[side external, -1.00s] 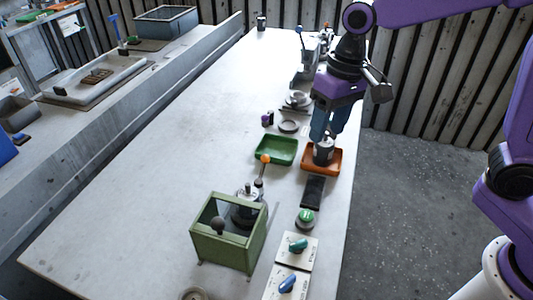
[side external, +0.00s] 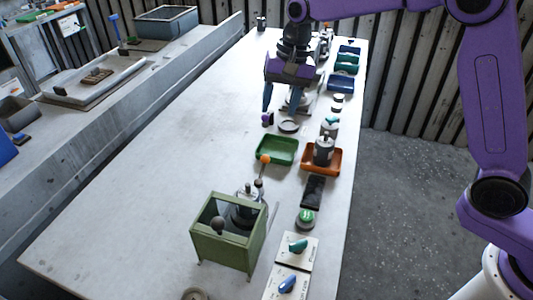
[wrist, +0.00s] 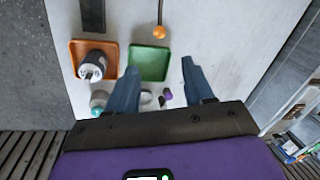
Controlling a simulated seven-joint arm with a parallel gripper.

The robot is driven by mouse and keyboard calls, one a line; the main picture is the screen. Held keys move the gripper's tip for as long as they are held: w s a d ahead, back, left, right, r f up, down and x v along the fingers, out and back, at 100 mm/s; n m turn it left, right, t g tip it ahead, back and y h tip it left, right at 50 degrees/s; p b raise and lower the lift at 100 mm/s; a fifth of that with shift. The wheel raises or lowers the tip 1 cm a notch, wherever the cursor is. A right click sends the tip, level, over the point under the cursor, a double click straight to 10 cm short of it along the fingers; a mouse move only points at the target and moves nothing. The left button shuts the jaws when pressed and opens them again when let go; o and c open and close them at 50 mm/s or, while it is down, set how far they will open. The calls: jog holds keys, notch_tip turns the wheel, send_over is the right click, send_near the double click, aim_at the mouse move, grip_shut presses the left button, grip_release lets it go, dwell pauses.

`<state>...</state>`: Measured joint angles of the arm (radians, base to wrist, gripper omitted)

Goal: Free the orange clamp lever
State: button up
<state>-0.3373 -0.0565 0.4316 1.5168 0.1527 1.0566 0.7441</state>
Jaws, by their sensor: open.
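The orange clamp lever (side external: 265,159) is a thin dark rod with an orange ball knob. It stands up beside the green blower housing (side external: 223,245), at the clamp (side external: 245,213). In the wrist view the orange knob (wrist: 159,32) shows at the top middle, with its rod running out of frame. My gripper (side external: 285,106) is open and empty above the far part of the bench, well beyond the lever and apart from it. In the wrist view my gripper's blue fingers (wrist: 159,68) are spread wide over the green tray's near side. The lever's lower end is partly hidden.
A green tray (side external: 264,156) lies between my gripper and the lever. An orange tray (side external: 336,170) holds a grey cylinder (side external: 323,152). A dark pad (side external: 313,190), green button (side external: 305,220) and switch panels (side external: 298,249) line the right edge. The bench's left side is clear.

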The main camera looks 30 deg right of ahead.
aim_at(259, 178)
jog(key=a+f, duration=0.1)
jog(key=f, duration=0.9)
jog(key=w+a+f, duration=0.1)
jog(key=f, duration=0.4)
jog(key=shift+w+a+f, duration=0.1)
jog(key=shift+a, duration=0.25)
grip_shut()
